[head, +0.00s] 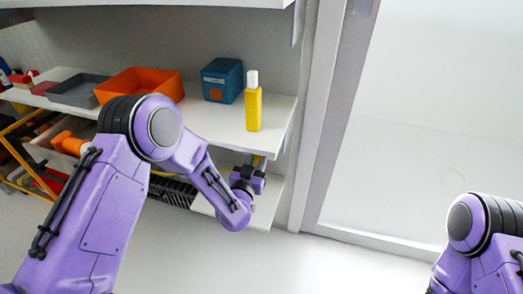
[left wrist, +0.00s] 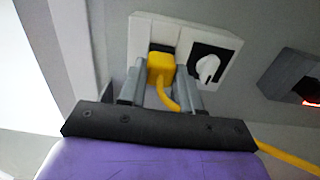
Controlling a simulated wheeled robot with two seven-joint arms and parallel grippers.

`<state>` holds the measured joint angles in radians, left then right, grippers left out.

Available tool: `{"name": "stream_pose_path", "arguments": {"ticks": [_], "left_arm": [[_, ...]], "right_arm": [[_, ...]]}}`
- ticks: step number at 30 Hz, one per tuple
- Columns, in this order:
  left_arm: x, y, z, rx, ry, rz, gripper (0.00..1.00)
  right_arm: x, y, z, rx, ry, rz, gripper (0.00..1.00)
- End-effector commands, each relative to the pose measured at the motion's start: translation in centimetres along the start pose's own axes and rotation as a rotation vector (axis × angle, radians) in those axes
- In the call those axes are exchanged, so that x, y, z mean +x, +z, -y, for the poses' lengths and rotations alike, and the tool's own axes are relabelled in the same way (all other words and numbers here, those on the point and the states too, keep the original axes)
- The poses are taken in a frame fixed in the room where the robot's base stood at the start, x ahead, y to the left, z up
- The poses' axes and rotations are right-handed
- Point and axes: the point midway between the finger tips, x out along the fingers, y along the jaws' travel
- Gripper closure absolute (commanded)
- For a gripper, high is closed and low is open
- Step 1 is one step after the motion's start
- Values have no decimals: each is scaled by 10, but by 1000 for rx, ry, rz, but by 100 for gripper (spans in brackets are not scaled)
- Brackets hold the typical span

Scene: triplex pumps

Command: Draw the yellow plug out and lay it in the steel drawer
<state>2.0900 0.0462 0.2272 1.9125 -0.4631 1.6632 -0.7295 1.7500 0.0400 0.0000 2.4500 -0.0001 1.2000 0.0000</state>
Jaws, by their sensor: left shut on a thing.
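The yellow plug (left wrist: 160,68) is at the left socket of a white double wall outlet (left wrist: 185,48) in the left wrist view. Its yellow cord bends down between my fingers. My left gripper (left wrist: 160,88) is shut on the plug, one grey finger on each side. How deep the plug sits in the socket I cannot tell. In the head view my left gripper (head: 250,178) reaches under the shelf, mostly hidden by its own arm. My right arm shows at the right edge, its gripper out of view. I cannot make out a steel drawer for certain.
A white plug (left wrist: 208,68) fills the right socket. A grey box with a red light (left wrist: 295,75) is to the right. The shelf above (head: 225,128) holds a yellow bottle (head: 254,108), a blue box (head: 222,80), an orange bin (head: 140,84) and a grey tray (head: 78,92).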

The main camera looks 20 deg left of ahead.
Motion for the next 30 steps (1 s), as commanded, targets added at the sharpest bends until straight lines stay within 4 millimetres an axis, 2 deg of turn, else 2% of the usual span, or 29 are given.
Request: {"name": "stream_pose_path", "arguments": {"ticks": [30], "left_arm": [[-49, 0, 0, 0, 0, 1, 97]], "right_arm": [[-7, -3, -1, 0, 0, 0, 17]]}}
